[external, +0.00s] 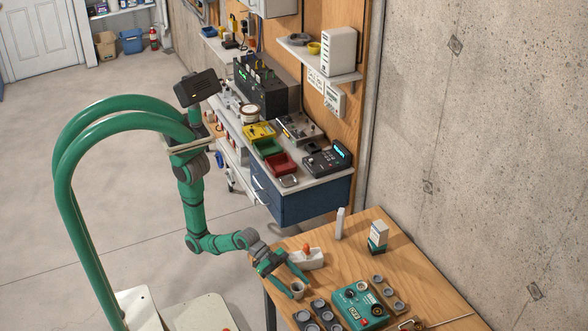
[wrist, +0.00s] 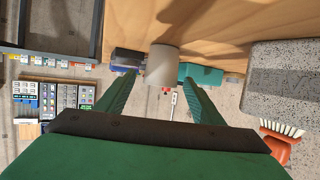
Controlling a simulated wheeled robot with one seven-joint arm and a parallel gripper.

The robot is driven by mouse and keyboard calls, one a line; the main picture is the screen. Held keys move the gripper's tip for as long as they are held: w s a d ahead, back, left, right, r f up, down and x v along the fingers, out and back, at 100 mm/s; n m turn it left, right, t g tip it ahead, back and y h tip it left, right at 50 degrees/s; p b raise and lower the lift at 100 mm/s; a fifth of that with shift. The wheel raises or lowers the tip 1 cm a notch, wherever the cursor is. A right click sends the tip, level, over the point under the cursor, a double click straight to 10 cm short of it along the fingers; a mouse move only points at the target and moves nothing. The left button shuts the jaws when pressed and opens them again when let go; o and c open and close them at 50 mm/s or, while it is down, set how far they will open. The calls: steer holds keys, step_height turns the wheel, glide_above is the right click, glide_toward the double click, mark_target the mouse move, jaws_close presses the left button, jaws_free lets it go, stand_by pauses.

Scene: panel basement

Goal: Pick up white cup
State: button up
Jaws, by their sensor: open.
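A small greyish-white cup (external: 298,288) stands near the left edge of the wooden table. In the wrist view, the cup (wrist: 162,65) shows as a pale cylinder between the tips of my two green fingers. My gripper (external: 291,284) is at the cup in the external view, low over the table edge. In the wrist view, my gripper (wrist: 159,84) is open, with clear gaps between the fingers and the cup. I cannot tell how deep the cup sits between them.
On the wooden table (external: 345,262), a white block-like holder (external: 307,259) with an orange-handled item stands close to my gripper. A teal control box (external: 360,304) and dark round parts (external: 318,314) lie nearby. A small carton (external: 378,236) stands farther back. A concrete wall borders the table.

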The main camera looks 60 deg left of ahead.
mark_target(302, 291)
steer(key=shift+x, duration=2.65)
steer(key=shift+r, duration=0.1)
steer(key=c, duration=1.1)
